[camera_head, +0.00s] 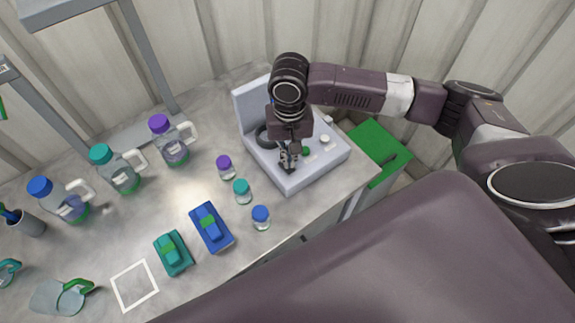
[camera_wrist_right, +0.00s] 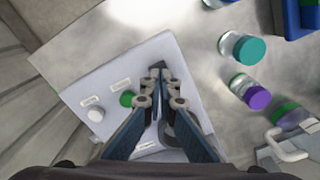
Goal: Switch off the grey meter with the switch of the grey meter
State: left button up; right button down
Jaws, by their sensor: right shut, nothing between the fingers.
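The grey meter (camera_head: 322,169) is a pale grey box with an upright back panel, standing at the right end of the bench. Its top carries a green button (camera_head: 305,150), a white knob (camera_head: 324,139) and a dark ring (camera_head: 264,137). My right gripper (camera_head: 287,168) is shut and empty, pointing down over the meter's front left part. In the right wrist view, the fingertips (camera_wrist_right: 160,76) are at a small dark piece (camera_wrist_right: 158,64) near the meter's edge. It may be the switch; contact cannot be told. My left gripper is out of view.
Three small jars, with purple (camera_head: 224,162), teal (camera_head: 241,186) and blue (camera_head: 261,213) lids, stand just left of the meter. A blue block-like item (camera_head: 213,236) lies nearer the front. A green surface (camera_head: 371,142) is at right. Handled bottles stand farther left.

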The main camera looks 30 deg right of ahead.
jog(key=shift+f, duration=1)
dwell(0.3)
jog(key=shift+s+r, duration=0.1)
notch_tip(320, 180, up, 5)
jog(key=p, duration=0.6)
jog(key=shift+r+p, duration=0.8)
jog(key=shift+r, duration=0.15)
